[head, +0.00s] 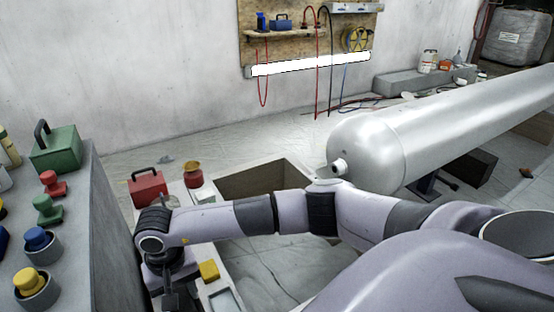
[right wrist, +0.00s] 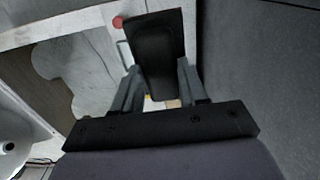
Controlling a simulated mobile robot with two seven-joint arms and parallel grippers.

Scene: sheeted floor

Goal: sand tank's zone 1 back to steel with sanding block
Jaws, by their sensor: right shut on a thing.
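The tank (head: 450,115) is a long, shiny silver cylinder lying at the right of the head view, its domed end with a short nozzle facing me. No zone marking can be made out on it. My right gripper (head: 172,298) is low at the left, over the bench and away from the tank. In the right wrist view its fingers (right wrist: 160,100) are shut on a dark, flat-sided block (right wrist: 158,45); I cannot tell whether this is the sanding block. A red block with a black handle (head: 148,188) stands on the bench just beyond. My left gripper is out of view.
A grey cabinet (head: 112,215) at the left bears a green handled block (head: 55,152) and several coloured knobbed pots. A red can (head: 193,176) and a yellow block (head: 209,270) are on the bench (head: 222,300). An open-topped box (head: 262,182) stands before the tank.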

